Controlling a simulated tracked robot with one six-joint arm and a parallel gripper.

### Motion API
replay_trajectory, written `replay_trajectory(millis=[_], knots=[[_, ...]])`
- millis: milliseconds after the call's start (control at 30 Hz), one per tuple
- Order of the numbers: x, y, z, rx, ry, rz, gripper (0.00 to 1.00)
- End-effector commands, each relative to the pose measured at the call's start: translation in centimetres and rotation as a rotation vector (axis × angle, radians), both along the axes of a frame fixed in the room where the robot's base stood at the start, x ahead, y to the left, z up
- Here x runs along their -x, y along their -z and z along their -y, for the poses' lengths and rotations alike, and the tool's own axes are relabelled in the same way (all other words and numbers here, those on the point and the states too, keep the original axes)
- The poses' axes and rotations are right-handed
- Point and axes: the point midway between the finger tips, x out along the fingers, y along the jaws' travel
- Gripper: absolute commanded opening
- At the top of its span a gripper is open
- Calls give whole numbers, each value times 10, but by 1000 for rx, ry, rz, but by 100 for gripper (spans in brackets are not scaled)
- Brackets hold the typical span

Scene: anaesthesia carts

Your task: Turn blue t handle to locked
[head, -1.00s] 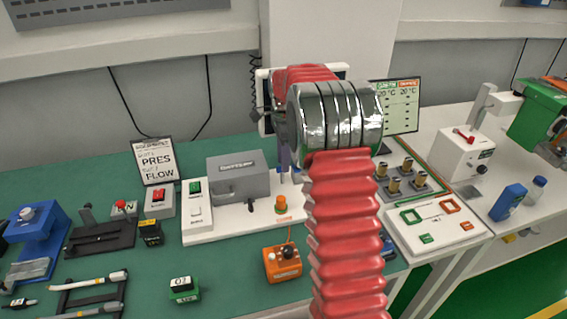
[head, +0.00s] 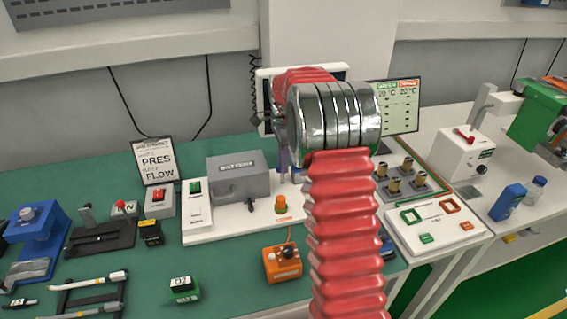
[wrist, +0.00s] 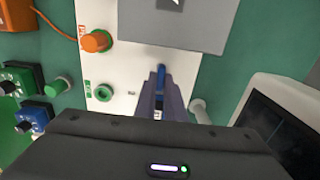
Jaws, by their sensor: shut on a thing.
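The blue T handle (wrist: 161,74) stands on the white panel (wrist: 135,70) in the wrist view. Its blue end shows beyond my fingertips; the rest is hidden between them. My gripper (wrist: 161,92) is shut on it, with one finger on each side. In the head view my red and silver arm covers most of the gripper and the handle. Any lock marking beside the handle is hidden or too small to read.
A grey battery box (head: 238,175) stands close to the handle on the panel. An orange knob (head: 281,204) and a green ring (wrist: 103,92) are nearby. A dark screen (wrist: 275,135) stands on the other side. An orange box (head: 283,262) sits in front.

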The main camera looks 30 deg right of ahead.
Motion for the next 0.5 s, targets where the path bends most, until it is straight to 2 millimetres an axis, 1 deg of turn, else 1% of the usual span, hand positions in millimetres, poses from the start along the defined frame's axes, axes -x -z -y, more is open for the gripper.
replay_trajectory(millis=[267,500], knots=[[-1,0,0,0,-8,2,0],[-1,0,0,1,-69,3,0]])
